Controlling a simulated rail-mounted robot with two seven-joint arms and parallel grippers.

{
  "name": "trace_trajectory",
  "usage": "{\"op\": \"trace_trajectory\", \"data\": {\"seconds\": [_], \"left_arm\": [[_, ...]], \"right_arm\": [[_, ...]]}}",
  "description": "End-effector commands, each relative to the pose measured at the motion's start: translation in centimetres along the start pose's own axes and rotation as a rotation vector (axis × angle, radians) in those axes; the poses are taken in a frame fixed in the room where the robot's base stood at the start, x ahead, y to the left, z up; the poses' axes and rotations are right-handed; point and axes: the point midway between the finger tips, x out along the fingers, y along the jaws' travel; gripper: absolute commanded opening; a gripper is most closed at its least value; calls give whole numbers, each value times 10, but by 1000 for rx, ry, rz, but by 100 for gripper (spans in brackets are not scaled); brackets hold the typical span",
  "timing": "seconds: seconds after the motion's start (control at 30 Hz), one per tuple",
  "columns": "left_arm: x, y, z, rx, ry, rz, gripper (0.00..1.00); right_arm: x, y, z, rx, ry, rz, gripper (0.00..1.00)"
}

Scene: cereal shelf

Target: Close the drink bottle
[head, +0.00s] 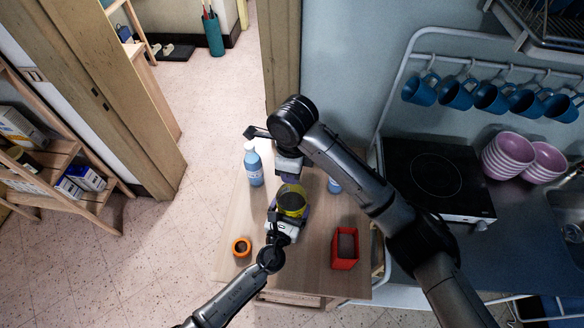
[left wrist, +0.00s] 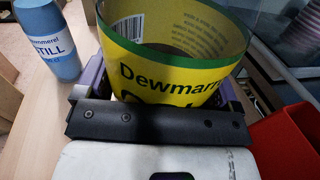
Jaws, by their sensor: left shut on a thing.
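A yellow container with a green rim and "Dewmar" lettering (left wrist: 180,60) is between my left gripper's fingers. It also shows in the head view (head: 292,203), and its top looks open in the left wrist view. My left gripper (head: 284,218) is shut on it over the wooden table. A blue bottle with a white top (head: 253,168) stands upright to the left, and its "STILL" label shows in the left wrist view (left wrist: 48,45). My right gripper (head: 289,168) hangs just above and behind the yellow container; its fingers are too hidden to judge.
An orange round thing with a dark middle (head: 242,247) and a red open box (head: 345,248) are on the wooden table (head: 310,270). Another blue item (head: 334,185) is partly hidden by my right arm. A hob, purple bowls (head: 508,157) and hanging blue mugs are at right.

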Motion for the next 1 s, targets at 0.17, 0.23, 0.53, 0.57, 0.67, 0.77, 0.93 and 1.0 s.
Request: {"op": "trace_trajectory", "data": {"seconds": [0.17,0.23,0.53,0.57,0.67,0.77,0.93,1.0], "left_arm": [[0,1,-1,1,2,1,22],[0,1,-1,1,2,1,22],[0,1,-1,2,2,1,22],[0,1,-1,2,2,1,22],[0,1,-1,2,2,1,22],[0,1,-1,2,2,1,22],[0,1,-1,2,2,1,22],[0,1,-1,2,2,1,22]], "right_arm": [[-1,0,0,-1,-1,-2,11],[-1,0,0,-2,-1,-2,36],[0,0,0,-4,0,-1,58],[0,0,0,-4,0,0,58],[0,0,0,-4,0,0,58],[-6,0,0,-5,-1,-2,58],[-26,-1,0,-5,0,-5,58],[-34,-1,0,-5,-1,-4,58]]}}
